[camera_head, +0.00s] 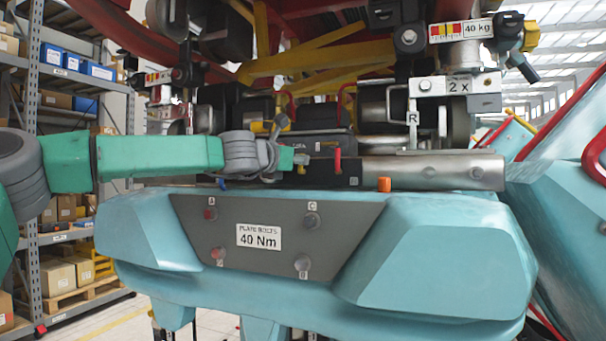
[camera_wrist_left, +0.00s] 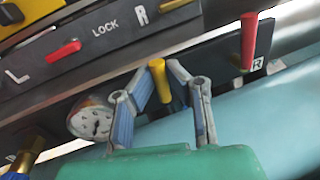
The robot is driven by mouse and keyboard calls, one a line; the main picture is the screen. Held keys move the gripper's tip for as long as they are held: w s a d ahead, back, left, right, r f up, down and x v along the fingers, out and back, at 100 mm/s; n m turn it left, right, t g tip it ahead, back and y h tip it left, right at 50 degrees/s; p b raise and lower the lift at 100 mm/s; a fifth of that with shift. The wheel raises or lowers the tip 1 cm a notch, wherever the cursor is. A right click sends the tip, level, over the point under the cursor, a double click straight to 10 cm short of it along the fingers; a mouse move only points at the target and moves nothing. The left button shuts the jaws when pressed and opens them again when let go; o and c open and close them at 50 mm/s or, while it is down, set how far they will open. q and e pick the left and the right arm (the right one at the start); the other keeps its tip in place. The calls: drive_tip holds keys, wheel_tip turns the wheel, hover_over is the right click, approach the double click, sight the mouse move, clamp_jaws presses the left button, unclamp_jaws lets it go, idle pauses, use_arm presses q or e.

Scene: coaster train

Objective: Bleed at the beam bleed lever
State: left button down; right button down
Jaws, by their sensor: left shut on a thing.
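A yellow lever (camera_wrist_left: 159,78) stands on a dark panel in the left wrist view, between a round gauge (camera_wrist_left: 91,119) and a red lever marked R (camera_wrist_left: 249,42). I take the yellow lever to be the beam bleed lever; no lettering on it is readable. My left gripper (camera_wrist_left: 165,76) is shut on it, one finger on each side. My right gripper is in neither view.
An upper panel marked L, LOCK and R with a red handle (camera_wrist_left: 63,52) lies close by. A steel tube (camera_head: 435,170) and an orange cap (camera_head: 384,184) are right of the gripper. The teal body (camera_head: 430,250) with a grey 40 Nm plate (camera_head: 290,255) lies below.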

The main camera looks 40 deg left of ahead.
use_arm(q)
drive_tip(key=shift+a+f+n+b, duration=0.2)
drive_tip(key=shift+f+n+b, duration=0.25)
drive_tip(key=shift+n+b, duration=0.25)
drive_tip(key=c, duration=1.6)
unclamp_jaws()
drive_tip(key=shift+r, duration=0.1)
drive_tip(key=shift+s+a+r, duration=0.1)
drive_tip(key=shift+a+r, duration=0.05)
drive_tip(key=shift+s, duration=0.15)
